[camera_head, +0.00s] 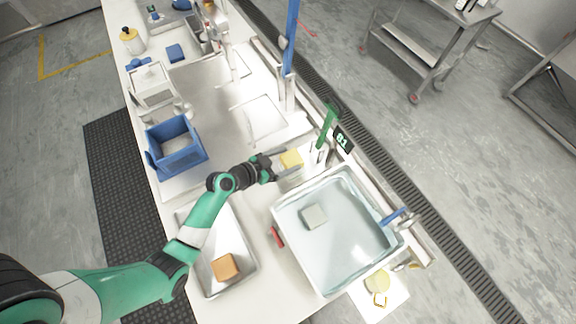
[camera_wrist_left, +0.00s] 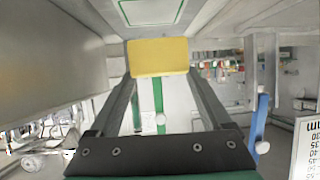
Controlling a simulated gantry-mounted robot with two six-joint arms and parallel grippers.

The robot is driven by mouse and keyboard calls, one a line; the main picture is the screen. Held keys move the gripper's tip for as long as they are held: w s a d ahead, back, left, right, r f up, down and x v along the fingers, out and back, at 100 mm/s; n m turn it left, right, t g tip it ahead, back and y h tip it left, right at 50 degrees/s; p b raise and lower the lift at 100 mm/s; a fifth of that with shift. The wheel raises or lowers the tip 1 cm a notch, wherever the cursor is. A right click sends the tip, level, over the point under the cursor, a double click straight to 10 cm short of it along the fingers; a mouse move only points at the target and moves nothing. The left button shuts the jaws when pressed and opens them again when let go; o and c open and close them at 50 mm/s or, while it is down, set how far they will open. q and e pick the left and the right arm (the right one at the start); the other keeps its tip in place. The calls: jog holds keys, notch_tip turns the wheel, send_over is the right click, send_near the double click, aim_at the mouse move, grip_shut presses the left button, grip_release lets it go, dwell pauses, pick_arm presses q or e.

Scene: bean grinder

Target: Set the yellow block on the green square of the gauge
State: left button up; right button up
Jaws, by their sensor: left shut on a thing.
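The yellow block (camera_head: 291,159) is held between the fingertips of my left gripper (camera_head: 289,161), above the bench beside the water basin. In the left wrist view the yellow block (camera_wrist_left: 158,57) sits across the ends of both fingers. A pale plate with a green square outline (camera_wrist_left: 150,10) shows beyond it at the top of that view, apart from the block. In the head view a green upright (camera_head: 328,124) stands just right of the block, by a dark sign. The green square is not clear in the head view. My right gripper is not in view.
A clear basin (camera_head: 277,213) of water holds a grey block (camera_head: 314,216). An orange block (camera_head: 225,267) lies in a metal tray (camera_head: 208,290) below my left arm. A blue crate (camera_head: 177,158) stands to the left. A blue post (camera_head: 291,35) rises behind.

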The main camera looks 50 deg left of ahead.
aim_at(284, 166)
pick_arm(q)
jog(key=shift+w+d+f, duration=0.2)
jog(key=shift+f, duration=0.15)
notch_tip(284, 166, down, 3)
jog(key=shift+f+b, duration=0.1)
jog(key=shift+b, duration=0.7)
jog(key=shift+f, duration=0.15)
jog(key=o, duration=1.5)
jog(key=shift+r, duration=0.3)
jog(key=p+v, duration=0.2)
jog(key=v, duration=1)
jog(key=shift+f, duration=0.1)
